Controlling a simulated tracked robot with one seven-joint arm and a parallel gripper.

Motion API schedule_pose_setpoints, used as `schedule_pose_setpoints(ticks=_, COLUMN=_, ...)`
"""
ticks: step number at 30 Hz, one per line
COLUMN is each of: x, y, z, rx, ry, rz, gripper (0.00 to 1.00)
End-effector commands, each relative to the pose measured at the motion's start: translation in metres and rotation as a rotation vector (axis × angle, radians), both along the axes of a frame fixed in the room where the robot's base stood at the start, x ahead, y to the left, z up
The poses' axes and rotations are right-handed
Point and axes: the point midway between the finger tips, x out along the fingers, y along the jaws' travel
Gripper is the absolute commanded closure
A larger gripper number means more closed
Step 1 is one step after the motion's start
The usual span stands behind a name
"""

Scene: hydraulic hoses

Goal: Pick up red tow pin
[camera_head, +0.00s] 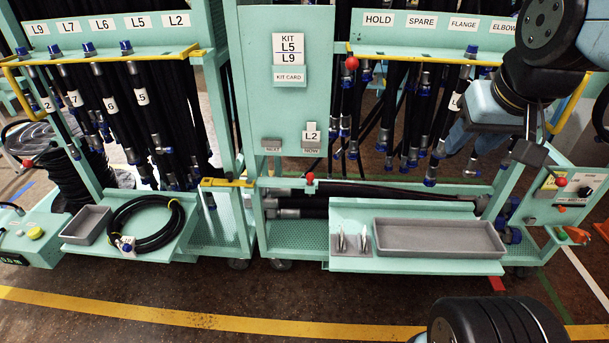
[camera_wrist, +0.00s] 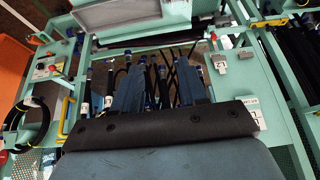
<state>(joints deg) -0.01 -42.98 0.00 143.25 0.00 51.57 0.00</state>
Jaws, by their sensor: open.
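Several red round knobs show, and I cannot tell for sure which one is the tow pin. One red knob (camera_head: 310,178) stands on the lower rail of the middle cart, right of a yellow coupling bar (camera_head: 228,183). Another red knob (camera_head: 351,63) sits at the left end of the yellow bar under the HOLD label. A third red knob (camera_head: 561,182) is on the right side panel. My gripper (camera_wrist: 160,72) is open and empty, with its two blue fingers apart in front of hanging hoses. In the head view my arm is at the upper right, away from the lower-rail knob.
Hanging black hoses (camera_head: 400,115) fill the rack behind. A long grey tray (camera_head: 438,237) is on the front shelf. A coiled hose (camera_head: 147,222) lies on the left shelf beside a small grey bin (camera_head: 87,225).

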Motion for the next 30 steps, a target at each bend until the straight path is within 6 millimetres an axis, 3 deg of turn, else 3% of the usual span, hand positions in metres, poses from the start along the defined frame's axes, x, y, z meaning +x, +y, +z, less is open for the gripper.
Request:
schedule_pose_setpoints(ticks=7, x=0.0, y=0.0, z=0.0, rx=0.0, ry=0.0, rz=0.0, gripper=0.57)
schedule_pose_setpoints(ticks=11, x=0.004, y=0.0, z=0.0, rx=-0.003, ry=-0.003, rz=0.001, gripper=0.45)
schedule_pose_setpoints(ticks=14, x=0.018, y=-0.002, z=-0.002, rx=-0.014, ry=-0.015, rz=0.005, gripper=0.37)
schedule_pose_setpoints(ticks=23, x=0.113, y=-0.007, z=-0.019, rx=-0.089, ry=-0.126, rz=0.056, gripper=0.37)
schedule_pose_setpoints(ticks=30, x=0.192, y=-0.005, z=-0.045, rx=-0.138, ry=-0.229, rz=0.128, gripper=0.37)
